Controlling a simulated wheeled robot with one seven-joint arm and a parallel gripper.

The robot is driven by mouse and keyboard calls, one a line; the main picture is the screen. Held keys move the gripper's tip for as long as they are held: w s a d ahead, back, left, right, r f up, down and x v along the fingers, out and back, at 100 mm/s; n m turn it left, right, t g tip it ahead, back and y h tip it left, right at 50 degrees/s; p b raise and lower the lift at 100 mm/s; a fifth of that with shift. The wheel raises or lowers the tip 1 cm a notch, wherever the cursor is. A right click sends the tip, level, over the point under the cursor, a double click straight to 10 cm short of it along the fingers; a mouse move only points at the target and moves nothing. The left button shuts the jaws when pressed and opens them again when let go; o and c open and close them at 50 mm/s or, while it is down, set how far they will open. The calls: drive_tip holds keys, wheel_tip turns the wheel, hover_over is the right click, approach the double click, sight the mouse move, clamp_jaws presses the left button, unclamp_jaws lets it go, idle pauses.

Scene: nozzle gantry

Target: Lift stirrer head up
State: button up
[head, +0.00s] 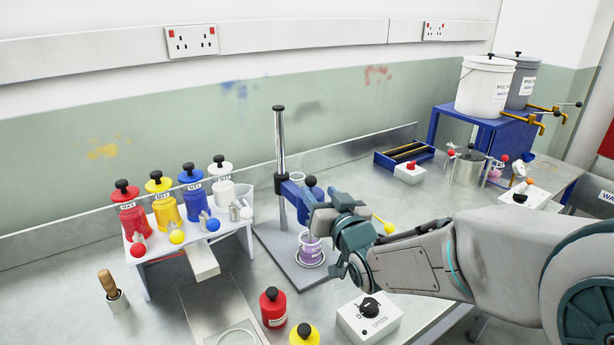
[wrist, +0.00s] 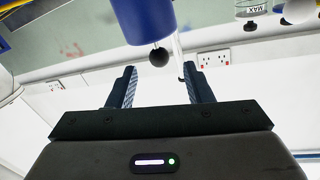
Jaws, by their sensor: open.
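The stirrer head (head: 296,197) is a blue block on an upright metal post (head: 281,140) that rises from a grey base plate (head: 277,248). My gripper (head: 318,208) is at the head's right side in the head view and partly hides it. In the wrist view, the blue stirrer body (wrist: 143,18) hangs above the open jaws, with a black ball knob (wrist: 159,57) under it. My gripper's fingers (wrist: 157,88) are apart, and nothing is clasped between them. A purple cup (head: 311,250) stands on the base plate below the head.
A rack (head: 200,245) of red, yellow, blue and white bottles stands at left. A speed box (head: 368,315) and red bottle (head: 273,308) are in front. A pot (head: 467,168) and blue tray (head: 404,155) sit behind right. The bench behind the post is clear.

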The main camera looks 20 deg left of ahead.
sight(308, 178)
drive_tip(key=p+x, duration=0.1)
drive_tip(key=x, duration=0.7)
